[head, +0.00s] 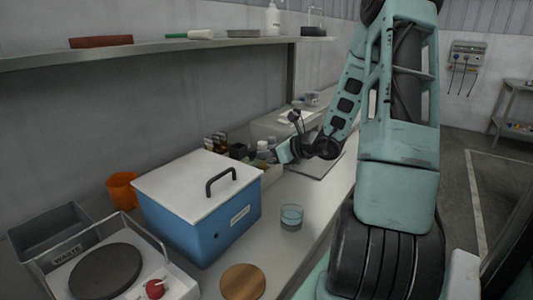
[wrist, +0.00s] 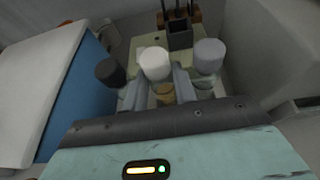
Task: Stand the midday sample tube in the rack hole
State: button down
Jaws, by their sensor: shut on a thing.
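My gripper (wrist: 162,88) is shut on a white-capped tube (wrist: 155,63) with amber contents low between the fingers. I take it for the midday sample tube, but no label is readable. A dark-capped tube (wrist: 110,73) is close on its left and a grey-capped one (wrist: 207,56) close on its right. In the head view my gripper (head: 281,154) is small, beside pale caps (head: 262,146) behind the blue box; its fingertips are hard to make out. Which item is the rack, and its hole, I cannot tell.
The blue box with a white lid (head: 195,185) stands close to the left of the tubes. A dark square holder (wrist: 180,36) is behind them. A glass beaker (head: 291,217) stands on the bench in front. A shelf (head: 160,50) runs above along the wall.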

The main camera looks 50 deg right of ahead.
jog(key=shift+f, duration=0.1)
jog(key=c, duration=1.4)
grip_release()
jog(key=shift+s+r, duration=0.15)
jog(key=shift+r, duration=0.1)
jog(key=v, duration=1.1)
jog(key=shift+s+d+r, duration=0.1)
jog(key=shift+s, duration=0.2)
